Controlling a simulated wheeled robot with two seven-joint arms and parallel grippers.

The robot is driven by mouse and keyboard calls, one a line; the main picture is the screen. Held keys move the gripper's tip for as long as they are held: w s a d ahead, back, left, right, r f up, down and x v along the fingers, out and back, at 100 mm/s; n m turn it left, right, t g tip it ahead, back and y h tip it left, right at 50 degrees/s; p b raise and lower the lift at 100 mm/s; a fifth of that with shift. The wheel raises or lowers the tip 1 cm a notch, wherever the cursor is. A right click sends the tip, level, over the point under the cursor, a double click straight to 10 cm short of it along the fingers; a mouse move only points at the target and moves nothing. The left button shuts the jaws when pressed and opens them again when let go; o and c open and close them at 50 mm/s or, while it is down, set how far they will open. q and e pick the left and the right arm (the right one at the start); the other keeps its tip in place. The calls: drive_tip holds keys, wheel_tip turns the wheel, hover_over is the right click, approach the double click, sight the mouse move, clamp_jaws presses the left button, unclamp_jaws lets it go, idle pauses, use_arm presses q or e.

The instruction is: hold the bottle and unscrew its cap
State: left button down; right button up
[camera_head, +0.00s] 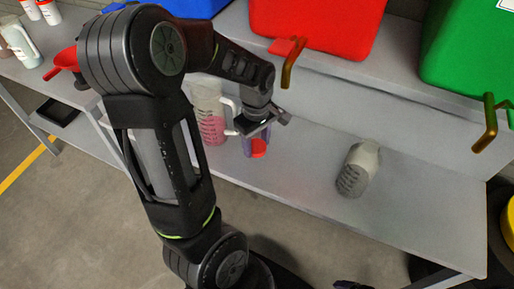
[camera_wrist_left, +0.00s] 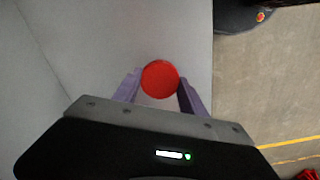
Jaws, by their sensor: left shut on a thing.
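My left gripper (camera_head: 257,146) is over the grey bench, with its purple fingers pointing down. It is shut on a round red cap (camera_head: 259,149). In the left wrist view the red cap (camera_wrist_left: 160,79) sits between the fingertips (camera_wrist_left: 160,88), and no bottle shows around it. A pale grey bottle (camera_head: 358,168) with dark markings is on the bench, to the right of the gripper and apart from it. It looks tilted in the picture, and no red cap shows on it.
A clear jug with pink liquid (camera_head: 211,118) stands just left of the gripper. Red (camera_head: 315,25) and green (camera_head: 470,50) bins with brass taps stand on the raised shelf behind. The bench right of the bottle is clear.

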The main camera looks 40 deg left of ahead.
sight(257, 145)
use_arm(q)
wheel_tip(257, 145, down, 3)
drive_tip(key=shift+r, duration=0.2)
drive_tip(key=shift+w+f+p, duration=0.15)
drive_tip(key=shift+f+p, duration=0.05)
drive_tip(key=shift+p, duration=0.1)
drive_tip(key=shift+f, duration=0.1)
drive_tip(key=shift+f, duration=0.25)
drive_tip(key=c, duration=0.6)
unclamp_jaws()
drive_tip(key=shift+r, duration=0.1)
drive_tip(key=shift+c, duration=0.2)
drive_tip(key=shift+r, duration=3.95)
